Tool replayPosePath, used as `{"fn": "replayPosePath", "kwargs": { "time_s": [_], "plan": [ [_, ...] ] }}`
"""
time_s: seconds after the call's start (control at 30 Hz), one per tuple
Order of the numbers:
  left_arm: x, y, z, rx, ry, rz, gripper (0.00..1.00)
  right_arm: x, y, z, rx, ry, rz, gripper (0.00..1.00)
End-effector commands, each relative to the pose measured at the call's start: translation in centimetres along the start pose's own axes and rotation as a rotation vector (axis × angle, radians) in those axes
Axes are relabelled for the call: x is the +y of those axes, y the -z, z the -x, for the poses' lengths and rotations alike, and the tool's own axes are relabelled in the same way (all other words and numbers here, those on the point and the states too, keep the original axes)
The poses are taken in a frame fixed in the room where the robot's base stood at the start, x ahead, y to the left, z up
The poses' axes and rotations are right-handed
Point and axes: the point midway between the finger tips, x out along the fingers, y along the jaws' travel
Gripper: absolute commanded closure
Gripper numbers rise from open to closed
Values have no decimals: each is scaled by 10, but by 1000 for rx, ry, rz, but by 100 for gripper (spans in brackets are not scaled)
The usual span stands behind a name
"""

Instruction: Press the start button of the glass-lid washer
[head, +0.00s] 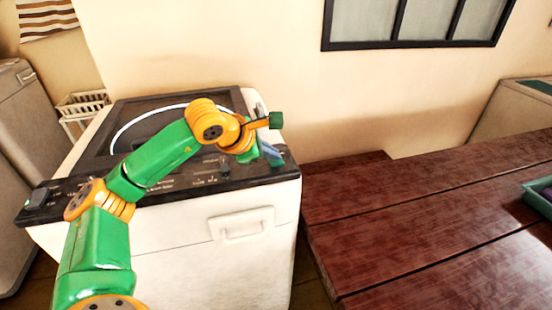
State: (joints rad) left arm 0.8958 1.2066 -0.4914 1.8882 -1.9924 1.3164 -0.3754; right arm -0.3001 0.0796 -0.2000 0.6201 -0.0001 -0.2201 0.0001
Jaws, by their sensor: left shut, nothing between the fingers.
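The washer (170,245) is a white top-loader with a dark top and a dark glass lid (150,125) ringed in white. Its dark control panel (195,183) runs along the front top edge, with small markings and a knob near the right. I cannot tell which control is the start button. My left arm reaches across the washer from the lower left. My left gripper (272,155) is shut and empty over the right end of the panel; I cannot tell whether it touches. The arm hides part of the lid and panel. My right gripper is not in view.
A dark red wooden table (430,215) stands right of the washer, with a green tray (540,197) at its right edge. Another machine (15,150) stands at the left, near a white rack (82,104). A window (415,22) is in the wall behind.

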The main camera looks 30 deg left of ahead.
Motion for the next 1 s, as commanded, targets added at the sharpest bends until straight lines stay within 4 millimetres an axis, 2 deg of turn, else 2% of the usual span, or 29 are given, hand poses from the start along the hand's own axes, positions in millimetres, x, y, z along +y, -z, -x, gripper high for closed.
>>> {"fn": "replayPosePath", "kwargs": {
  "time_s": [0.33,0.67,1.0],
  "plan": [
    [0,0,1,1,1,0,100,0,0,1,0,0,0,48],
    [10,-10,13,1,1,0,100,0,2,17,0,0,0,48],
    [10,-10,14,0,0,0,100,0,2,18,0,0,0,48]
  ]
}}
